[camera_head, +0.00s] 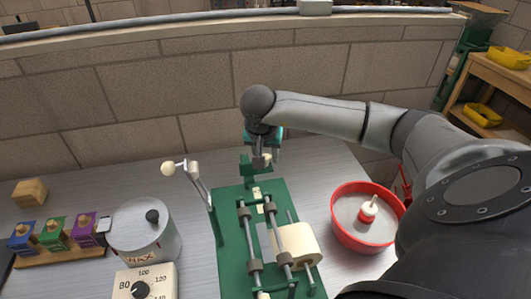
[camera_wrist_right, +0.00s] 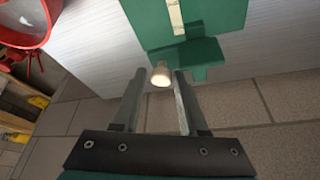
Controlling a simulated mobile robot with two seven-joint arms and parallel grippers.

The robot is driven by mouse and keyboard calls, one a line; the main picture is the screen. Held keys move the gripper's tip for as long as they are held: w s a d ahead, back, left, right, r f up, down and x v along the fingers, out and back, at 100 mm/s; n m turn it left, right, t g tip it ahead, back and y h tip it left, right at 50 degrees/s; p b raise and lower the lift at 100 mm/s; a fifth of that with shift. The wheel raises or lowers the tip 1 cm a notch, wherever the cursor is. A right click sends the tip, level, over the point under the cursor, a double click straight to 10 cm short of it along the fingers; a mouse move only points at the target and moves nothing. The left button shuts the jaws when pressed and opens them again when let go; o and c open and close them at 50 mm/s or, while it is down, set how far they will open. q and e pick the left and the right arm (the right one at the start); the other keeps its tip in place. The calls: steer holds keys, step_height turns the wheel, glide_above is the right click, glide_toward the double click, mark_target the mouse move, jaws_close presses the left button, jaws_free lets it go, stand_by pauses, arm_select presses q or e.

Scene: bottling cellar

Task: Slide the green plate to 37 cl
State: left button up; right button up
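The green plate (camera_head: 246,168) stands at the far end of the green bed (camera_head: 230,240) of a bench machine. It also shows in the right wrist view (camera_wrist_right: 208,73), with a pale round knob (camera_wrist_right: 160,75) on its outer side. A cream scale strip (camera_wrist_right: 176,16) runs along the bed; its marks are too small to read. My right gripper (camera_head: 262,162) is above the far end of the bed. In the wrist view the gripper (camera_wrist_right: 160,82) is open, its fingertips on either side of the knob with gaps showing. My left gripper is not in view.
Rollers and a cream roll (camera_head: 298,246) sit on the bed. A red bowl (camera_head: 345,232) stands to its right. A lever with a white knob (camera_head: 168,168) rises at left. A grey pot (camera_head: 143,236) and coloured blocks (camera_head: 53,233) stand farther left. A block wall (camera_head: 180,95) rises behind.

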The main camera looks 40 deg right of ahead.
steer(key=shift+o, duration=1.3)
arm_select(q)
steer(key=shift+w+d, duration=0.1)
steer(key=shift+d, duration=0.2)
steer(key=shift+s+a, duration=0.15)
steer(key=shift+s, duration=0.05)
arm_select(e)
steer(key=v, duration=1.5)
steer(key=shift+a+r, duration=0.1)
